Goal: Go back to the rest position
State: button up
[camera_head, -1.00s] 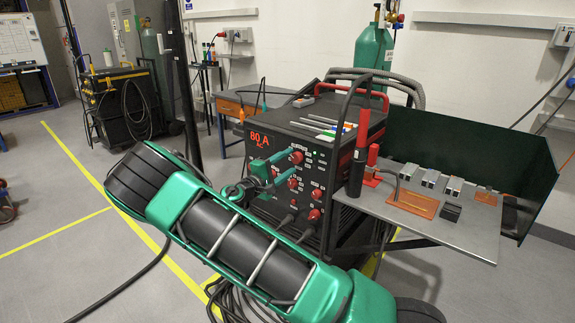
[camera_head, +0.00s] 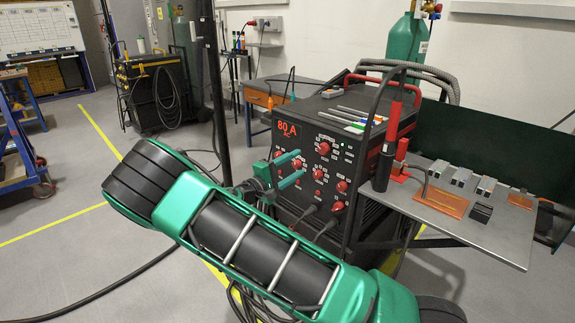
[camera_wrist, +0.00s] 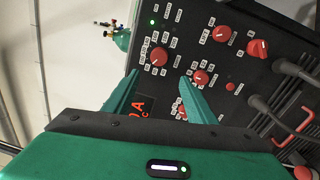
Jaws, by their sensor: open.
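My gripper (camera_head: 290,170) is open and empty, its two green fingers spread in front of the control panel of a black welding machine (camera_head: 310,175). The panel has a lit "80 A AC" display and several red knobs. In the wrist view my gripper (camera_wrist: 160,88) points at the panel (camera_wrist: 228,85). One finger covers part of the display, and the other overlaps the knob area near a red knob (camera_wrist: 201,77). I see a gap between gripper and panel in the head view, but cannot tell its exact size.
A metal side shelf (camera_head: 470,228) with several blocks and an orange plate (camera_head: 441,201) juts out at the right. A dark pole (camera_head: 219,95) rises behind my arm. Cables lie on the floor; open floor (camera_head: 70,260) is at the left.

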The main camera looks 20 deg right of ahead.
jog(key=s+d+f+m+g+y, duration=0.1)
jog(key=s+d+m+g+y, duration=0.3)
jog(key=s+d, duration=0.45)
jog(key=s+d+f+m+g+y, duration=0.2)
jog(key=s+d+m+g+y, duration=0.25)
jog(key=s, duration=0.65)
jog(key=s+a+r+m+y, duration=0.1)
jog(key=s+a+r+y, duration=0.1)
jog(key=s, duration=0.6)
jog(key=s+a+r+m+t+y, duration=0.1)
jog(key=s+a+y, duration=0.3)
jog(key=s, duration=0.4)
jog(key=s+a+r+m+t+y, duration=0.1)
jog(key=s+a+r+y, duration=0.2)
jog(key=s, duration=0.5)
jog(key=shift+a+r+m, duration=0.3)
jog(key=shift+m, duration=0.05)
jog(key=shift+s, duration=0.1)
jog(key=shift+w+f, duration=0.25)
jog(key=shift+w, duration=0.35)
